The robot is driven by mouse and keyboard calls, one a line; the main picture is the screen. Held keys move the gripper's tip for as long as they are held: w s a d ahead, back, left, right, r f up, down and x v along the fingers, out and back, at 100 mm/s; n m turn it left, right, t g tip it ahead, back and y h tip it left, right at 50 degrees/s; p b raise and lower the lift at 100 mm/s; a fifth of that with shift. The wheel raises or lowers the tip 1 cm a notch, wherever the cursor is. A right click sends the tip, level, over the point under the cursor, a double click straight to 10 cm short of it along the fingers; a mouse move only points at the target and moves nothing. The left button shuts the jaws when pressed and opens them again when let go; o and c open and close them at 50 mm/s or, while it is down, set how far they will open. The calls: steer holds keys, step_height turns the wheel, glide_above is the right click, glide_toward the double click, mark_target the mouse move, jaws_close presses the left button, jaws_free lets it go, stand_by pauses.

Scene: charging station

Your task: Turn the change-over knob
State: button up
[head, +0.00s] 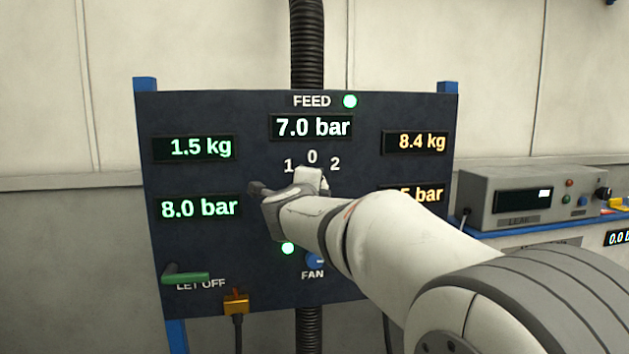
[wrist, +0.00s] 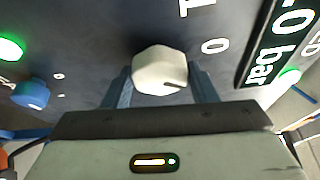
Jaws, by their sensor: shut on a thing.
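The change-over knob (wrist: 160,68) is a whitish, many-sided knob on the dark panel (head: 230,110). In the wrist view it sits between the two fingers of my gripper (wrist: 160,82), which is shut on it. A short dark mark shows on the knob's lower right side; I cannot tell which number it points to. In the head view the numerals 1, 0 and 2 (head: 312,157) stand in an arc above my gripper. My gripper and arm hide most of the knob there.
A green LET OFF handle (head: 186,275) and a yellow plug (head: 236,303) are at the panel's lower left. The blue FAN knob (head: 314,261) is just below my arm. A grey LEAK tester (head: 525,195) stands on the right.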

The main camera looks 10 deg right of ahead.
steer(key=shift+m+p, duration=0.4)
steer(key=shift+m, duration=0.1)
steer(key=shift+g, duration=0.3)
steer(key=o, duration=1)
steer(key=v, duration=0.7)
steer(key=shift+s+r, duration=0.1)
steer(key=shift+s, duration=0.3)
